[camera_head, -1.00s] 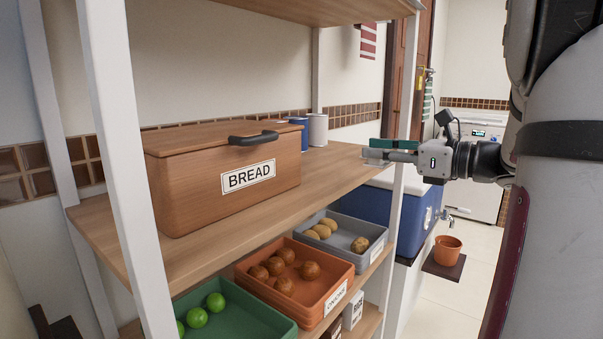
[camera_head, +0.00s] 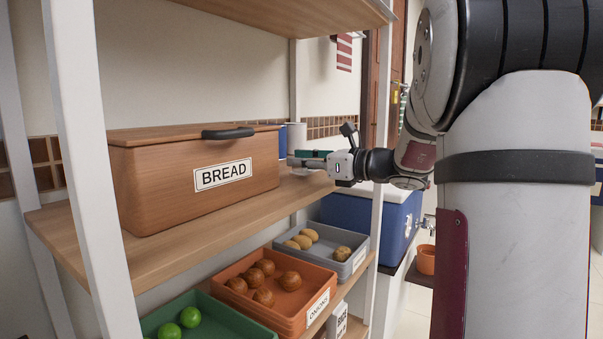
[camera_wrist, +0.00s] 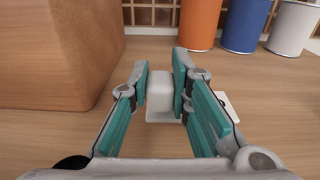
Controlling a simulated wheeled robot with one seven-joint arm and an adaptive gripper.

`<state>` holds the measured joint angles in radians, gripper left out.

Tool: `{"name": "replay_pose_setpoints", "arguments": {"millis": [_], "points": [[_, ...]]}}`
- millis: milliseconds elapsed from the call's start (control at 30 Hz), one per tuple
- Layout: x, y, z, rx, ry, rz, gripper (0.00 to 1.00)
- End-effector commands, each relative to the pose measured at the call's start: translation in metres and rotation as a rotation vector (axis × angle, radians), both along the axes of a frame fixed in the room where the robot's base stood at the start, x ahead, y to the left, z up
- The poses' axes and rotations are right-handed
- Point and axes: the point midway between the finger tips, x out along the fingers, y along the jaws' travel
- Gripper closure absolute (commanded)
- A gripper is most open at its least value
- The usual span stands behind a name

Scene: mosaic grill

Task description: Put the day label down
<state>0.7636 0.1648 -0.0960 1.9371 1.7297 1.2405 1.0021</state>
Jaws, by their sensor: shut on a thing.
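The day label (camera_wrist: 159,92) appears in the wrist view as a small white block with flat white parts beside and below it. Its face and any writing do not show. My gripper (camera_wrist: 160,78) has its teal fingers shut on the white block, one on each side. In the head view my gripper (camera_head: 303,159) reaches in over the right end of the upper wooden shelf (camera_head: 215,219). The label is low over the shelf board; I cannot tell whether it touches the wood.
The bread box (camera_head: 190,170) stands left of my gripper. Orange (camera_wrist: 199,22), blue (camera_wrist: 243,24) and white (camera_wrist: 291,27) canisters stand behind and to the right. Bare shelf lies in front of the box. A white shelf post (camera_head: 376,150) stands close to my arm.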

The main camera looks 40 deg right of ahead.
Motion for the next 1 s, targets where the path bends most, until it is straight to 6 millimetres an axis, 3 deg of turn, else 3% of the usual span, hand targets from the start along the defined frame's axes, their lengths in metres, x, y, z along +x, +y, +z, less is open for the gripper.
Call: {"name": "replay_pose_setpoints", "arguments": {"millis": [100, 467, 500, 600, 1000], "points": [[0.0001, 0.0003, -0.0125, -0.001, -0.001, 0.001, 1.00], [-0.0001, 0.0005, -0.0144, -0.001, -0.001, 0.001, 1.00], [-0.0001, 0.0003, -0.0150, -0.001, -0.001, 0.001, 0.79], [-0.0001, 0.0003, -0.0142, -0.001, -0.002, 0.001, 0.62], [-0.0029, -0.0011, -0.0098, -0.002, -0.002, -0.001, 0.62]]}}
